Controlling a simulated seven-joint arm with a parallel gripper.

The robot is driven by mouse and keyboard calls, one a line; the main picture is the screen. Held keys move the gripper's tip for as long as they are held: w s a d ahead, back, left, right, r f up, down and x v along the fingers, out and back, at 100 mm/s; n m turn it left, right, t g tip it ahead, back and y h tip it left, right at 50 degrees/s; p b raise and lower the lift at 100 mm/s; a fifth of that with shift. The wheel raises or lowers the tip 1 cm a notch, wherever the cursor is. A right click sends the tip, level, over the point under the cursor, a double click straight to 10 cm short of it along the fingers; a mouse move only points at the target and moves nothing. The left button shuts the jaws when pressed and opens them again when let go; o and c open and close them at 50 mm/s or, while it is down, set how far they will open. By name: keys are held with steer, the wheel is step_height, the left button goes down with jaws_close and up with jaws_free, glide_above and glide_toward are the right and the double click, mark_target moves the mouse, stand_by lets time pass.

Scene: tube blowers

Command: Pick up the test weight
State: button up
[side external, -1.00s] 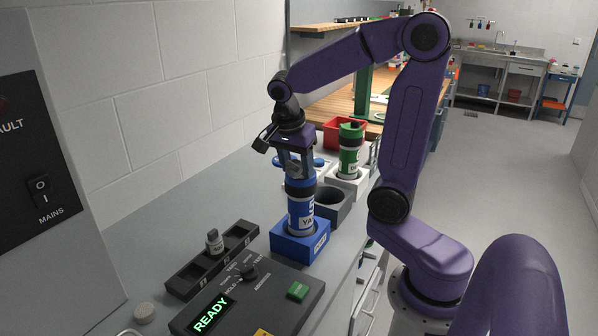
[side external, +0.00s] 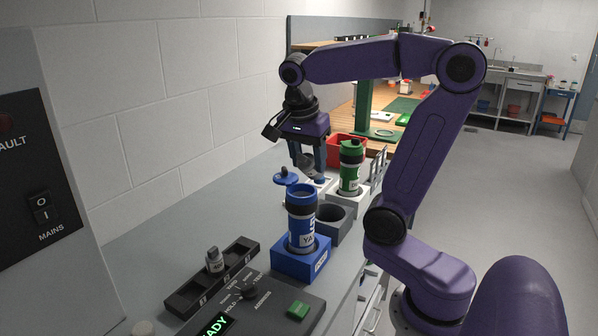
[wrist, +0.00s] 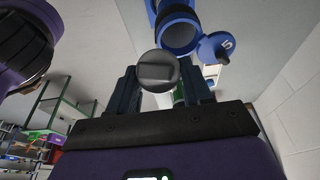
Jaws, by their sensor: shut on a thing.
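My gripper (side external: 310,170) is shut on a dark grey round piece with a bar across its face. I take it as the test weight (wrist: 157,70); it sits between the two fingers in the wrist view. In the side view the test weight (side external: 303,160) is partly hidden by the fingers. The gripper hangs above and behind the blue carrier (side external: 301,222), which stands upright in a blue block (side external: 293,264).
A green carrier (side external: 350,168) stands in a white block at the back right. An empty grey holder (side external: 334,220) is between the blocks. A red bin (side external: 346,142) is behind. A black tray (side external: 190,297) with a small grey labelled item (side external: 214,259) and a control panel (side external: 285,303) are in front.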

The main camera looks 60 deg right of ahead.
steer(key=s+a+r, duration=0.3)
steer(key=s+r, duration=0.3)
steer(key=s, duration=0.3)
steer(key=w+d+f+n+y, duration=0.1)
steer(key=w+d+f+y, duration=0.1)
steer(key=w+d+y, duration=0.3)
steer(key=w+d+f+y, duration=0.2)
steer(key=w+y, duration=0.3)
steer(key=w, duration=0.2)
steer(key=shift+g, duration=0.3)
steer(key=shift+w+f, duration=0.2)
steer(key=shift+f, duration=2.35)
steer(key=shift+f, duration=0.1)
steer(key=shift+f, duration=1.75)
